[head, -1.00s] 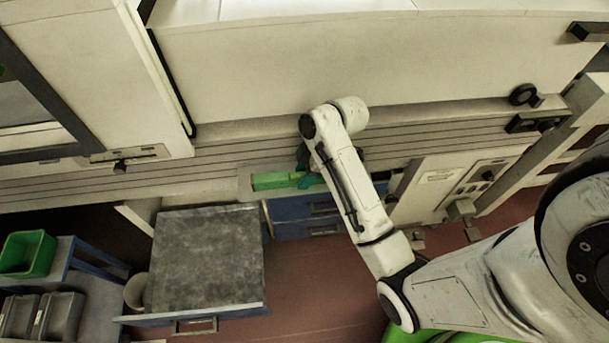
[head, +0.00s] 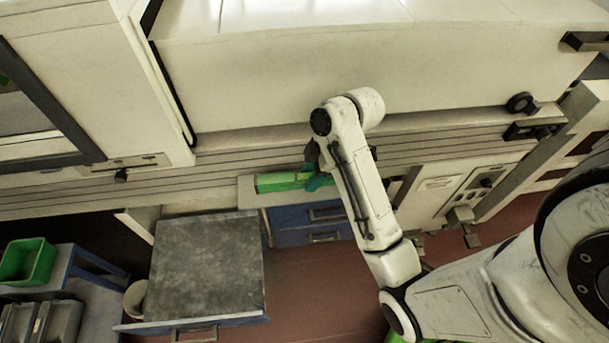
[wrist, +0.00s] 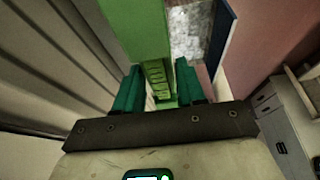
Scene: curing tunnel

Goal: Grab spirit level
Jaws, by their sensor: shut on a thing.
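The spirit level looks like a long green bar (head: 283,183), lying sideways in the head view just over the white top of a blue drawer cabinet. In the wrist view the green bar (wrist: 140,30) runs away from me, with a ribbed, yellowish-green strip near the fingers. My gripper (head: 318,176), with teal fingers, is at the bar's right end. In the wrist view my gripper (wrist: 161,88) has a finger on each side of the green bar and is shut on it. Whether the bar still touches the cabinet top is hard to tell.
The blue drawer cabinet (head: 310,225) stands below the bar. A grey-topped table (head: 207,260) is to its left, and a green bin (head: 27,262) sits farther left. The large cream tunnel housing (head: 350,60) and its ribbed ledge (head: 220,176) rise close behind.

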